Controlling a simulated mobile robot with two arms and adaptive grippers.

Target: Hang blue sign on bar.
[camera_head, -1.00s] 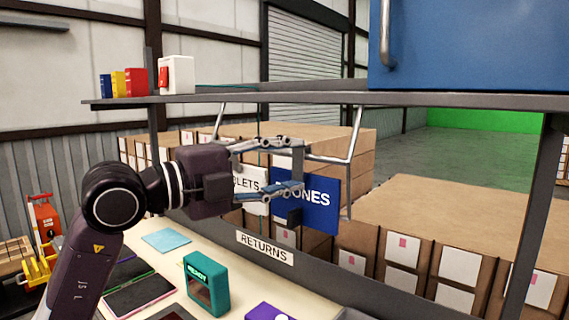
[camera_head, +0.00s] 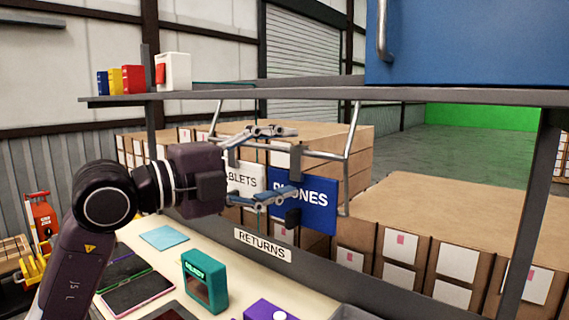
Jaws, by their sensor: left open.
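The blue sign (camera_head: 318,207), lettered in white and partly covered so that its word reads like "PHONES", hangs upright at the bar (camera_head: 322,154) below the shelf. A grey hook or strap at its top left meets the bar. A white sign (camera_head: 245,176) reading "TABLETS" in part hangs to its left. My left gripper (camera_head: 288,162) is open, its fingers above and below in front of the signs' adjoining edges. The lower finger overlaps the blue sign's left side; I cannot tell whether it touches. My right gripper is not in view.
A grey shelf (camera_head: 300,94) runs above the bar, with a blue cabinet (camera_head: 470,42) and small coloured boxes on it. Below are a "RETURNS" label (camera_head: 262,245), a teal device (camera_head: 204,281), and tablets on the bench (camera_head: 226,265). Cartons (camera_head: 470,215) stand behind.

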